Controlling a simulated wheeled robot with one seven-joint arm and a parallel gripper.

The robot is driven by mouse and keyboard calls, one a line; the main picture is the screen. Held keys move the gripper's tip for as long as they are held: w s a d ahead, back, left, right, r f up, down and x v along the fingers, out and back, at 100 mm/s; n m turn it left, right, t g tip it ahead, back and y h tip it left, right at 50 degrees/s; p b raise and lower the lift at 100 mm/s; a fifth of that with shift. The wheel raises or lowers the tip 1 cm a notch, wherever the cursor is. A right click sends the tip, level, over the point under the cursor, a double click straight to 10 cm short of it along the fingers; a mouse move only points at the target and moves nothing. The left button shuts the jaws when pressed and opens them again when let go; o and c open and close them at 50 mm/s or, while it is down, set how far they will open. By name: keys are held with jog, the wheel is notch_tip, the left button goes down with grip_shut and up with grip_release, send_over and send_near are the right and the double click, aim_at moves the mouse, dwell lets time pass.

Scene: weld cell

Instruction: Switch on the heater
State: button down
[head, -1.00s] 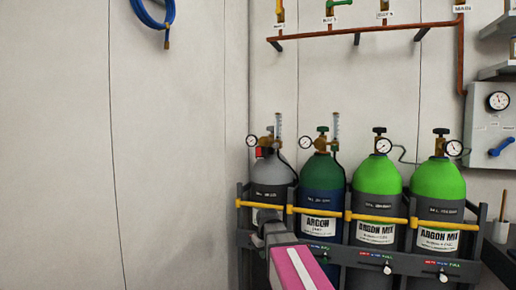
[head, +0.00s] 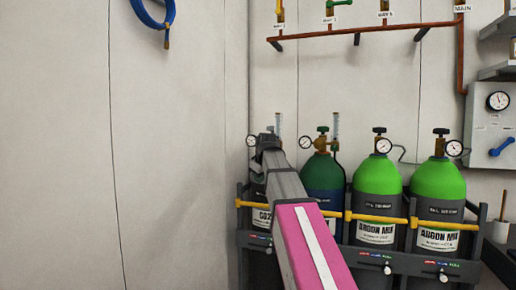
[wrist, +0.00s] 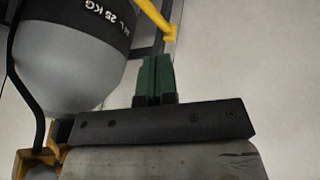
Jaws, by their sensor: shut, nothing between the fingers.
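My gripper (head: 264,140) is at the top of the leftmost, grey CO2 cylinder in the head view, and my arm covers most of that cylinder. In the wrist view the dark green fingers (wrist: 155,78) are shut together with nothing between them. The grey cylinder (wrist: 75,62) is left of the fingers there, with a visible gap. Brass fittings (wrist: 38,160) show at its neck at the lower left. I cannot make out the heater or its switch in either view now.
Other cylinders, a dark green one (head: 322,172) and two bright green ones (head: 378,176), stand to the right in the rack. Yellow bars (head: 375,218) cross their fronts. A copper pipe (head: 345,37) runs along the wall above.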

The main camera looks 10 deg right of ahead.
notch_tip(320, 180, up, 19)
jog(key=s+n+t, duration=0.1)
jog(key=s+n, duration=0.1)
jog(key=shift+s+a+r+n+t, duration=0.2)
jog(key=shift+n+t, duration=0.1)
jog(key=shift+t, duration=0.1)
jog(key=w+d+f, duration=0.1)
jog(key=w+f, duration=0.6)
jog(key=w, duration=0.2)
jog(key=shift+w+f, duration=0.15)
jog(key=shift+w, duration=0.2)
